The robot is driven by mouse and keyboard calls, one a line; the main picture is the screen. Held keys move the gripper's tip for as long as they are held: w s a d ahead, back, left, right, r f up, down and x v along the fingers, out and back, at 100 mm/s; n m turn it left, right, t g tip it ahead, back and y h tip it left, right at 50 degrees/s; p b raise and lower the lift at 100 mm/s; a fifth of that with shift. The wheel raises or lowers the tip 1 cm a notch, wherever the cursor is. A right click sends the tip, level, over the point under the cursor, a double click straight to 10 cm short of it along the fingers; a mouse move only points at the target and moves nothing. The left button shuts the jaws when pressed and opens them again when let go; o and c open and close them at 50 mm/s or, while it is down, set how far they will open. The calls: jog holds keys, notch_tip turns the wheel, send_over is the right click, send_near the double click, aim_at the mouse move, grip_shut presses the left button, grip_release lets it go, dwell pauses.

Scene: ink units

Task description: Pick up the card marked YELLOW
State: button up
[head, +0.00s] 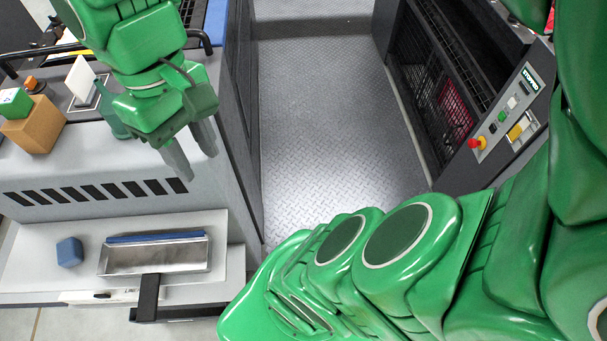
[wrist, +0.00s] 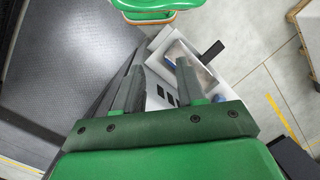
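No card with a readable YELLOW marking shows in either view. A blank-looking white card (head: 80,78) stands tilted on the machine's top at the upper left of the head view; I cannot read any marking on it. My gripper (head: 192,152) hangs to the right of this card, over the right end of the light grey machine, with its fingers pointing down. The fingers are apart with nothing between them. In the wrist view my gripper (wrist: 158,68) also shows open and empty, above the machine's side and the metal tray (wrist: 190,62).
A brown box (head: 34,124) with a green-and-white block (head: 14,102) on it stands left. On the lower shelf (head: 232,262) are a blue block (head: 69,251) and the metal tray (head: 150,258). A control panel (head: 505,112) stands right. The aisle floor (head: 315,110) is clear.

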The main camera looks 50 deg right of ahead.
jog(key=w+d+r+n+h, duration=0.1)
jog(key=w+r+n, duration=0.3)
jog(key=w, duration=0.7)
jog(key=n+t, duration=0.2)
jog(key=n, duration=1.9)
send_over(73, 68)
jog(key=shift+s+a+f, duration=0.1)
jog(key=shift+a+f, duration=0.05)
jog(key=shift+f, duration=1.1)
jog(key=shift+s+a+f, duration=0.1)
jog(key=shift+a+f, duration=0.05)
jog(key=shift+f, duration=4.9)
jog(key=shift+w+d+f, duration=0.1)
jog(key=shift+d+f, duration=0.1)
jog(key=shift+f, duration=1.15)
jog(key=shift+w+d+f, duration=0.1)
jog(key=shift+d+f, duration=0.05)
jog(key=shift+f, duration=1.15)
grip_shut()
